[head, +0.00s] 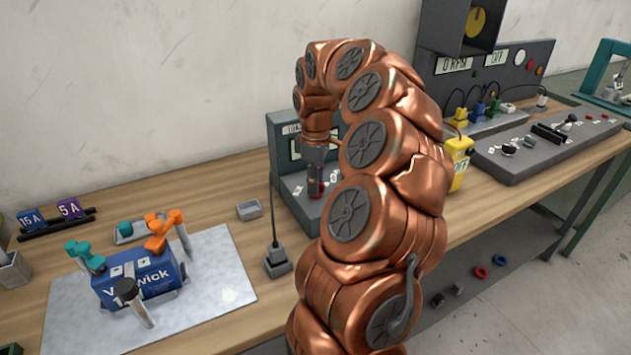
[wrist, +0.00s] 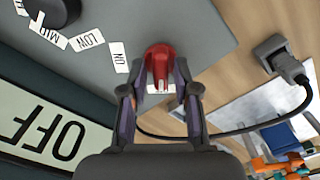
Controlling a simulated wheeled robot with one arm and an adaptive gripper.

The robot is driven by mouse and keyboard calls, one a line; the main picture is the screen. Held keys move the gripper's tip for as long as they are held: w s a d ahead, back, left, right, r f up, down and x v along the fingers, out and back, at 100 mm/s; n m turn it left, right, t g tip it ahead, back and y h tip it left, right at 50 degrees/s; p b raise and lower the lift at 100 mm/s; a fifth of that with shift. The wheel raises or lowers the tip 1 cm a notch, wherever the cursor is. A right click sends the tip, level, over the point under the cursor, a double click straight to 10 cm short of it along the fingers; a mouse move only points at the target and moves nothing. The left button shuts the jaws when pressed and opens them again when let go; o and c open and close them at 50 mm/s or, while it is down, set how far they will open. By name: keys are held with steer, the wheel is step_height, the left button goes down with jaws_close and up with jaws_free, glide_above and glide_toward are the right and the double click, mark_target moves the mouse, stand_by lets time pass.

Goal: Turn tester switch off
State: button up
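The tester (head: 292,192) is a grey box with a sloped panel, partly hidden behind my arm in the head view. Its red switch (wrist: 159,60) has a white mark and sits beside an "ON" label (wrist: 119,57). My gripper (wrist: 160,70) points down at the panel with one finger on each side of the red switch. The tester's display (wrist: 45,125) reads "OFF" in the wrist view. A black knob (wrist: 55,12) stands near the labels "LOW", "MID" and "OFF".
A grey plug block (head: 277,261) with a cable stands left of the tester. A blue battery (head: 150,277) with orange and teal clamps sits on a metal mat (head: 225,284). A small grey tray (head: 249,210) lies behind. Another control panel (head: 540,150) stands at the right.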

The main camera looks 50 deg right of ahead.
steer(key=shift+o, duration=0.6)
step_height(320, 180, up, 12)
stand_by(0.5)
stand_by(0.5)
